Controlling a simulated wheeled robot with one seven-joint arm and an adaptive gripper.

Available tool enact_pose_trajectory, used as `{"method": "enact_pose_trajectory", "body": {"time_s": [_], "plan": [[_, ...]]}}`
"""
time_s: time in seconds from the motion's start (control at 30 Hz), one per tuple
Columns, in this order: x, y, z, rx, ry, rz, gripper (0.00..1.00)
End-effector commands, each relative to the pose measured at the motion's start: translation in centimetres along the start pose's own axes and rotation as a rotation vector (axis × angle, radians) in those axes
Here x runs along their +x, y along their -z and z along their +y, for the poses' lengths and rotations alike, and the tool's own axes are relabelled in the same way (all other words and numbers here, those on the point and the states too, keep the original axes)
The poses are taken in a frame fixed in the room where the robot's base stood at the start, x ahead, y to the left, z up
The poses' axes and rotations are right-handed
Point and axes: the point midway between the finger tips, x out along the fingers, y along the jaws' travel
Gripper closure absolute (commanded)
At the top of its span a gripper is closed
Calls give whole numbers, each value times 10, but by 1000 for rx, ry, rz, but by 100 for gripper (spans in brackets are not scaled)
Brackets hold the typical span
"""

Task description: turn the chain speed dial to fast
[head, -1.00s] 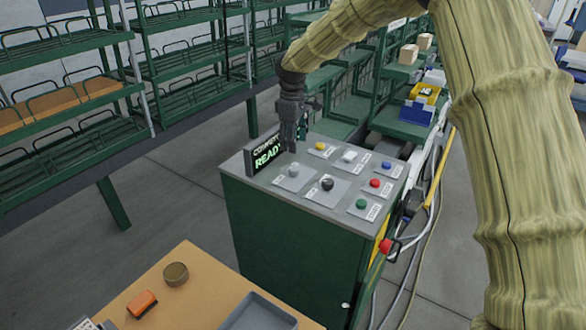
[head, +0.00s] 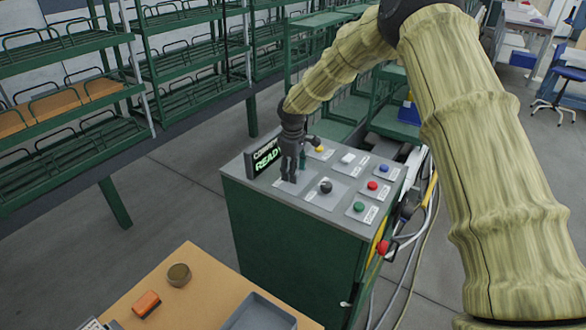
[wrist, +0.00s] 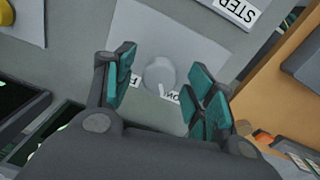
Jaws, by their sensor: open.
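The chain speed dial (wrist: 159,73) is a round pale grey knob on a light plate (wrist: 205,45) in the wrist view. Partly hidden labels beside it show "F" on the left and "OW" on the right. A small pale mark at the knob's lower edge points toward the "OW" label. My gripper (wrist: 166,84) is open, its teal-padded fingers on either side of the knob; I cannot tell if they touch it. In the head view my gripper (head: 290,178) points down over the dial's plate and hides the knob.
A dark knob (head: 326,186) stands close to the right on the console top (head: 312,201). Yellow (head: 320,149), white, blue, red and green (head: 359,207) buttons lie around. The lit "READY" display (head: 266,157) stands just left of my gripper. A wooden table (head: 205,290) is in front.

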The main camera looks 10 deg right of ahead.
Motion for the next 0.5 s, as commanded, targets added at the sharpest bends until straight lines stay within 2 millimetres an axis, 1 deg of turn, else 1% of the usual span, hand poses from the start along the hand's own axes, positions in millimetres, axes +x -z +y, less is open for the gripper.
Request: {"method": "enact_pose_trajectory", "body": {"time_s": [0.2, 0.23, 0.37, 0.4, 0.47, 0.5], "plan": [[0, 0, 0, -1, -1, 0, 45], [0, 0, 0, -1, -1, 0, 47], [0, 0, 0, -1, -1, 0, 71], [0, 0, 0, -1, -1, 0, 78], [0, 0, 0, -1, -1, 0, 89], [0, 0, 0, -1, -1, 0, 92]]}}
